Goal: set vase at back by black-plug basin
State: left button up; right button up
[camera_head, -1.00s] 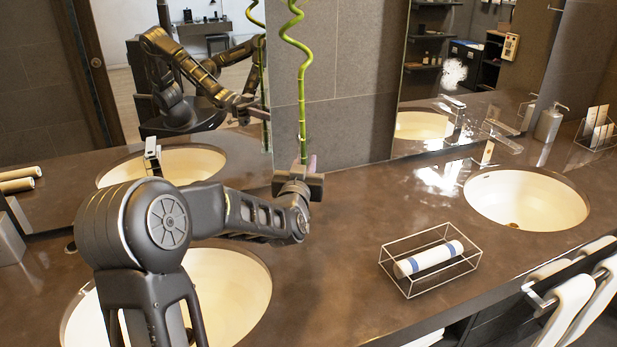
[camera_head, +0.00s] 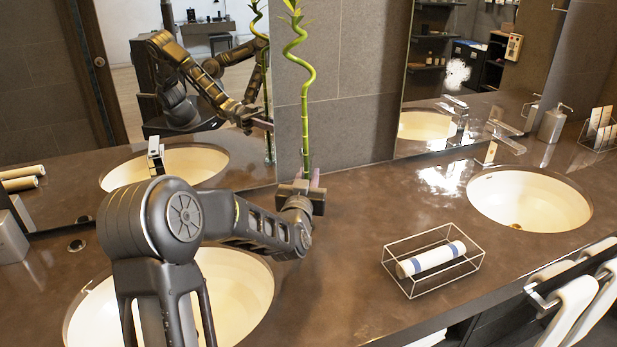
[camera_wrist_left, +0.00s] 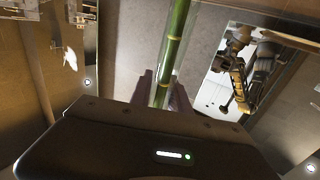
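The vase is a slim clear tube with a curly green bamboo stalk (camera_head: 305,110); its glass shows only faintly around the stalk in the left wrist view (camera_wrist_left: 177,45). My left gripper (camera_head: 308,182) has its fingers on both sides of the vase and holds it upright near the back wall, between the two basins. The gripper hides the vase's lower end, so I cannot tell whether it touches the counter. The right basin (camera_head: 490,200) has a gold-coloured plug (camera_head: 515,226). The left basin (camera_head: 245,290) is partly behind my arm, and its plug is hidden. My right gripper is out of view.
A wire basket (camera_head: 432,262) with a rolled white towel stands at the counter's front middle. Mirrors and a tiled wall pier (camera_head: 345,90) stand behind. A soap dispenser (camera_head: 551,125) is at the back right. The counter (camera_head: 385,205) is clear behind the basket.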

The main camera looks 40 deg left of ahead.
pick_arm(q)
jog(key=o, duration=0.4)
jog(key=shift+c, duration=0.2)
jog(key=shift+r, duration=0.1)
jog(key=shift+r+p, duration=0.15)
jog(key=shift+p, duration=0.15)
jog(key=shift+s+d+f, duration=0.15)
jog(key=shift+s+f, duration=0.05)
jog(key=shift+s, duration=0.15)
jog(key=b+v, duration=0.2)
jog(key=v, duration=0.9)
jog(key=shift+b, duration=0.35)
jog(key=shift+s+d+r, duration=0.1)
jog(key=shift+r, duration=0.05)
